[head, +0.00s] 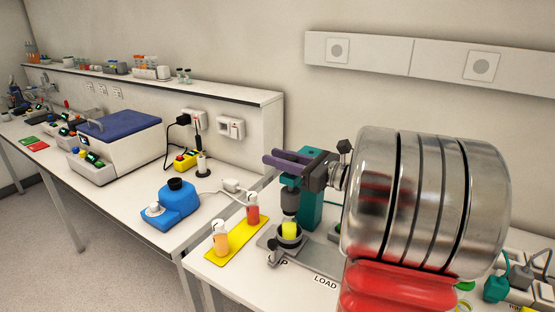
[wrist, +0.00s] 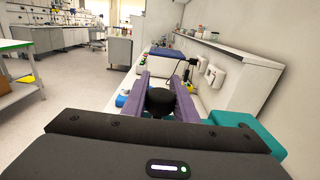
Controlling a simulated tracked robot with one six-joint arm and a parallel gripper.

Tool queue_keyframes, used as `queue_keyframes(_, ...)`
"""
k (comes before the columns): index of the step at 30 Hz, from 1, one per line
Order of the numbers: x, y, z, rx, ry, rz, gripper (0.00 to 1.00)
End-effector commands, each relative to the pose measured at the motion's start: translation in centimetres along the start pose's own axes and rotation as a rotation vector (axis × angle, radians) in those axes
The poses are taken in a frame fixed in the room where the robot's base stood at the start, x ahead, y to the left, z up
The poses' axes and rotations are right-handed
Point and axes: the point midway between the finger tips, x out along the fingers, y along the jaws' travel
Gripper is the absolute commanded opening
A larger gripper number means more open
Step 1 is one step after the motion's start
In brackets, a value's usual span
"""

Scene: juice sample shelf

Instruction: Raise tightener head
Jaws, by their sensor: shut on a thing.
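The tightener has a teal column (head: 311,198) on a grey base plate. Its dark head (head: 290,199) hangs in front of the column, above a dark cup with a yellow-capped item (head: 289,230) in it. A gap shows between the head and the yellow cap. My gripper (head: 276,160) has purple fingers reaching left over the top of the head. In the wrist view the fingers (wrist: 161,82) are on both sides of a round black knob (wrist: 160,102), shut on it. The teal column (wrist: 245,125) shows at the right of the wrist view. The knob is hidden in the head view.
A yellow tray (head: 238,240) with two juice bottles stands left of the tightener. A blue device (head: 178,205) and a white machine with a blue lid (head: 118,128) stand on the far bench. A wall shelf (head: 215,93) runs behind. A gap separates the benches.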

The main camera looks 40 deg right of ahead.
Motion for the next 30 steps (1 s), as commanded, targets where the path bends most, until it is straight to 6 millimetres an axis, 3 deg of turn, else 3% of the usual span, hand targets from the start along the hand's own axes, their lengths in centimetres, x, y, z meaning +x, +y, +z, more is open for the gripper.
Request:
queue_keyframes(3, 0.0, 0.0, 0.0, 0.000, 0.000, 0.001, 0.00)
queue_keyframes(12, 0.0, 0.1, 0.1, -0.001, 0.000, 0.002, 0.00)
queue_keyframes(21, 0.1, 0.1, 3.3, -0.003, -0.002, 0.002, 0.00)
queue_keyframes(29, 0.1, 0.1, 3.6, -0.004, -0.006, 0.002, 0.00)
queue_keyframes(30, 0.1, 0.1, 3.6, -0.005, -0.006, 0.002, 0.29)
